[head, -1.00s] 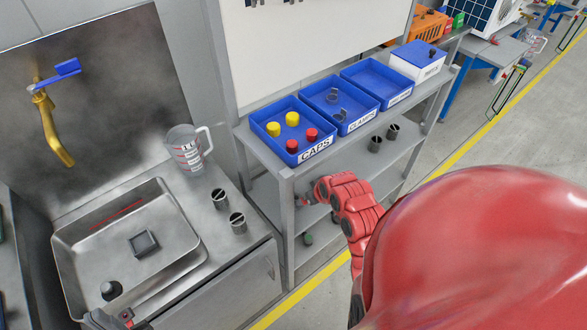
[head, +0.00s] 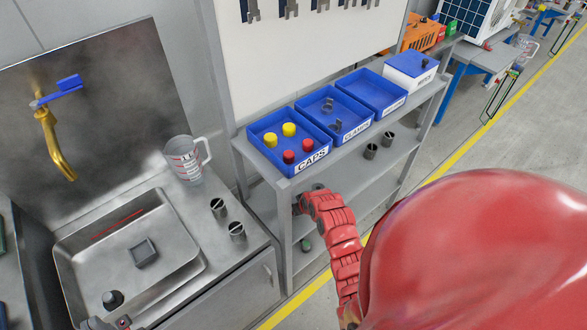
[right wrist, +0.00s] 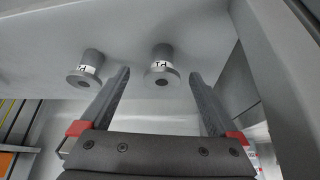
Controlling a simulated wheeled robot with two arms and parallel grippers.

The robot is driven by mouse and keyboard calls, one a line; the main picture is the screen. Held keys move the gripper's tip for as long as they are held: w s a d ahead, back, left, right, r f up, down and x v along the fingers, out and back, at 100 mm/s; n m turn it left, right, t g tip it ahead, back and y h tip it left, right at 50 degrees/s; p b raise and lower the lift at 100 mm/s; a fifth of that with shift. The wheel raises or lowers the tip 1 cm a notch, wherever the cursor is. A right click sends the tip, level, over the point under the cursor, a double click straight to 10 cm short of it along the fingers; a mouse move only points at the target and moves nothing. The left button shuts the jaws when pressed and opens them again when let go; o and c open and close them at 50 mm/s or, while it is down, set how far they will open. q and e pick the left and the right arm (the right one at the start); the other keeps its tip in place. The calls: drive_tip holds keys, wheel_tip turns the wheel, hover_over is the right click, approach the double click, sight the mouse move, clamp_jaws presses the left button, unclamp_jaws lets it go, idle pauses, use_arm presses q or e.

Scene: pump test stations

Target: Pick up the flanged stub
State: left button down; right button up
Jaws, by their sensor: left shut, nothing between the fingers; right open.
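Two grey flanged stubs with white labels show in the right wrist view, one (right wrist: 161,66) between the lines of my open fingers and one (right wrist: 86,68) left of them. My right gripper (right wrist: 160,82) is open, with nothing held. The nearer stub appears beyond the fingertips; I cannot tell the exact gap. My left gripper (head: 106,323) is shut and empty at the bottom left, by the sink's front edge.
The rack (head: 285,190) carries blue bins of caps (head: 262,150) and clamps (head: 345,143). Grey cylinders stand on the counter (head: 237,231) and a lower shelf (head: 371,151). A jug (head: 185,160) stands beside the sink (head: 190,268). Rack posts and shelf edges surround my right arm.

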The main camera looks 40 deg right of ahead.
drive_tip(key=shift+w+a+f+p, duration=0.1)
drive_tip(key=shift+w+f+p, duration=0.35)
drive_tip(key=shift+w+f, duration=0.55)
drive_tip(key=shift+x, duration=0.85)
clamp_jaws()
